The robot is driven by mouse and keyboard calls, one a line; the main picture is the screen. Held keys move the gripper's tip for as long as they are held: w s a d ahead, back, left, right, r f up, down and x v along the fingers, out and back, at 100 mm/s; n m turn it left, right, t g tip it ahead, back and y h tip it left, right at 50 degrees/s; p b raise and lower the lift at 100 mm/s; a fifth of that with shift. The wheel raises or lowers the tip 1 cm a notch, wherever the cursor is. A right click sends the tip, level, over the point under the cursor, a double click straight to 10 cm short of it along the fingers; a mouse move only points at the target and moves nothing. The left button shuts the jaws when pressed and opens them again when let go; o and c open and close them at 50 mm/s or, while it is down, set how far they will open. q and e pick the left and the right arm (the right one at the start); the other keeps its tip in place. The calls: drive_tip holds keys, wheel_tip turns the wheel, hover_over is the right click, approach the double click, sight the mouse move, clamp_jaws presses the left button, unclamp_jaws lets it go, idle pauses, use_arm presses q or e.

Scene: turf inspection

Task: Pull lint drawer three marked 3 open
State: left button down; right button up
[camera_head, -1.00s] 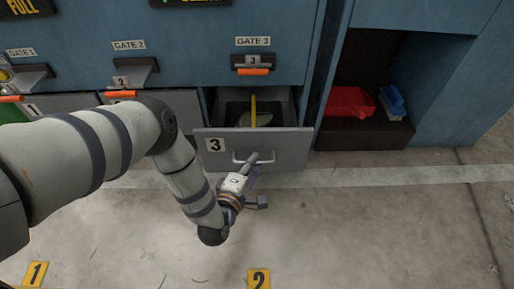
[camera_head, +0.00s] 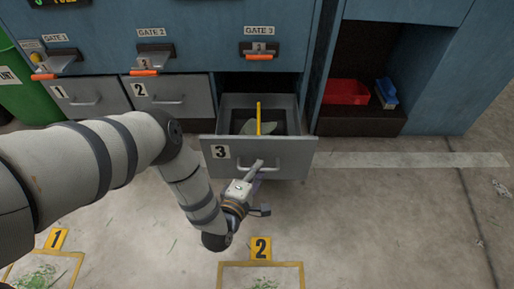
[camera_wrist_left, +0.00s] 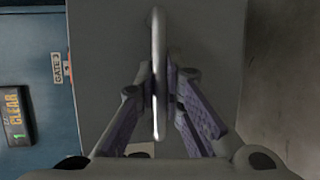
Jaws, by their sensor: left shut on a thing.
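Lint drawer three (camera_head: 285,158), grey with a black 3 on a white label (camera_head: 220,152), stands pulled out from the blue cabinet. Its inside shows a yellow upright strip (camera_head: 258,118) and a pale grey-green clump (camera_head: 262,127). My left gripper (camera_head: 257,172) is at the drawer's front and shut on its bar handle (camera_head: 237,168). In the left wrist view the pale handle (camera_wrist_left: 159,60) runs between the two purple-padded fingers (camera_wrist_left: 160,95). The fingertips partly hide the handle in the head view. My right gripper is not in view.
Drawers 1 (camera_head: 82,103) and 2 (camera_head: 172,94) are closed at the left, near a green bin (camera_head: 22,88). A red tray (camera_head: 346,92) and a blue brush (camera_head: 387,92) sit in the right alcove. Yellow-framed floor squares lie in front; the floor at right is mostly clear.

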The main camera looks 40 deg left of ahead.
use_arm(q)
drive_tip(key=c, duration=1.7)
unclamp_jaws()
drive_tip(key=v, duration=1.2)
drive_tip(key=shift+r, duration=0.1)
